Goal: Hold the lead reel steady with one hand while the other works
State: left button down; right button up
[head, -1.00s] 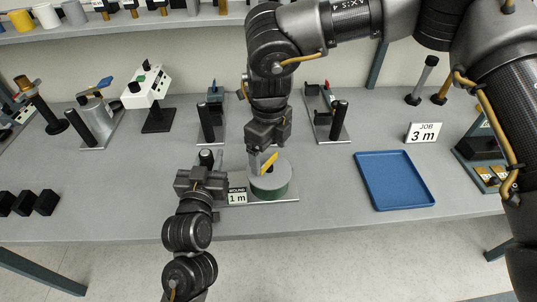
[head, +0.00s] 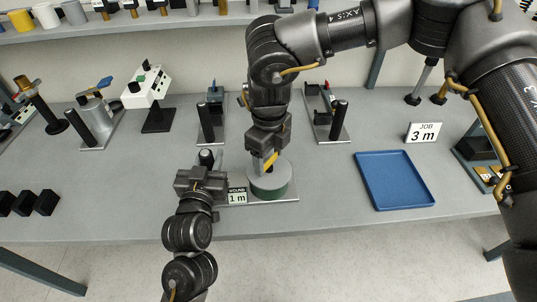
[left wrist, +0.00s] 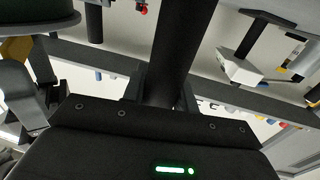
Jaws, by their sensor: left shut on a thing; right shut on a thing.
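The lead reel (head: 270,184), a green drum with a grey top, stands on a grey base plate (head: 287,197) in the middle of the bench. Its edge shows at the upper left of the left wrist view (left wrist: 40,14). My left gripper (head: 203,173) is shut on a black upright post (head: 206,157) beside the reel; the post runs between its fingers in the left wrist view (left wrist: 170,55). My right gripper (head: 268,151) is above the reel, shut on a part hidden by its jaws. A yellow piece (head: 270,161) shows at its fingertips.
A sign reading "1 m" (head: 237,196) stands before the reel. A blue tray (head: 396,181) and a "JOB 3 m" sign (head: 423,132) are to the right. Black blocks (head: 46,202) sit at left. Fixtures with black posts (head: 339,121) stand behind.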

jog(key=shift+m, duration=0.3)
jog(key=m, duration=0.9)
jog(key=shift+m, duration=0.4)
jog(key=m, duration=0.3)
jog(key=shift+w+m, duration=0.1)
jog(key=shift+m, duration=0.3)
jog(key=m, duration=1.1)
jog(key=shift+m, duration=0.3)
jog(key=o, duration=1)
